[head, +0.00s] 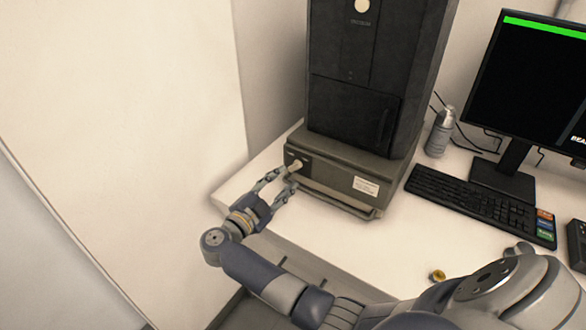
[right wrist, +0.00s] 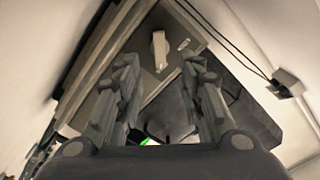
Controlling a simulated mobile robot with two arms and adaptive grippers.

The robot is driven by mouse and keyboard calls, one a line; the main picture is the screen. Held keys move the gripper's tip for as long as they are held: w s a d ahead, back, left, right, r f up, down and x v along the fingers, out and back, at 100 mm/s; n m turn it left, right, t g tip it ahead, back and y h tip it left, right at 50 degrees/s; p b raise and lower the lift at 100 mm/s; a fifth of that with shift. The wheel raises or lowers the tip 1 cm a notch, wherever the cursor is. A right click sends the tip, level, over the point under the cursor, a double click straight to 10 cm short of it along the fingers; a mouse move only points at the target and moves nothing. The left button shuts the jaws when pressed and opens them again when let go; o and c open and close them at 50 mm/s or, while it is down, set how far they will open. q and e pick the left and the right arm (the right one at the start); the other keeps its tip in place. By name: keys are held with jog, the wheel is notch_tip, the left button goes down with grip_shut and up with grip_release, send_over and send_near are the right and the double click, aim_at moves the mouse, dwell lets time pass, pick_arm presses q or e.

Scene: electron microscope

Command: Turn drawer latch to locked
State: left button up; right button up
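The drawer latch (head: 295,166) is a small pale lever on the left part of the front of a grey drawer unit (head: 328,178). In the right wrist view the latch (right wrist: 160,50) stands ahead, between the fingertips as seen from there. My right gripper (head: 285,178) is open, with its two fingers apart just in front of the latch. In the right wrist view my right gripper (right wrist: 160,66) has nothing between its fingers that I can see it gripping. Whether a finger touches the latch is unclear. My left gripper is out of view.
The black microscope tower (head: 375,80) stands on the drawer unit. A bar handle (head: 335,199) runs along the drawer front below the latch. A keyboard (head: 480,200), monitor (head: 530,85) and grey bottle (head: 440,133) are to the right. A small brass part (head: 437,275) lies on the white desk (head: 400,250).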

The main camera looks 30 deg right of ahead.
aim_at(296, 167)
jog(key=x, duration=0.6)
jog(key=shift+c, duration=0.5)
grip_shut()
